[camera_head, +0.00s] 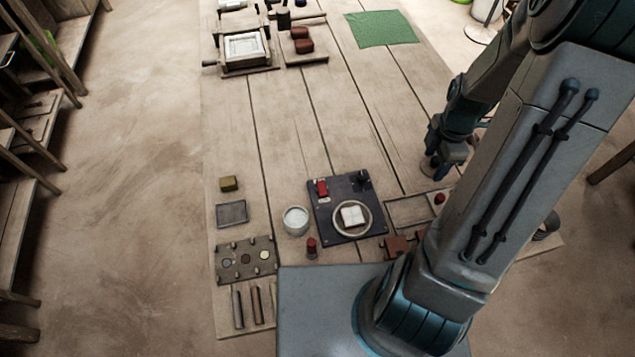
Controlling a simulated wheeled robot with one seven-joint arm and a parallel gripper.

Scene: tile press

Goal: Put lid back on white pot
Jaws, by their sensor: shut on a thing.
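The white pot (296,221) stands upright on the wooden table, left of the dark square board. Its round top shows pale, with no lid seen on it. My gripper (441,168) is far to the right of the pot, by the table's right edge, partly hidden behind my own arm. It is shut on a small, pale round thing (429,168) that looks like the lid. The fingers and the lid are small and dark here, so the exact hold cannot be made out.
The dark board (335,232) carries a round plate with a white tile (353,215). A red-topped bottle (311,248), a grey tray (232,214) and a holed rack (246,260) stand near the pot. A press (244,48) and green cloth (381,28) lie far off. The table's middle is clear.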

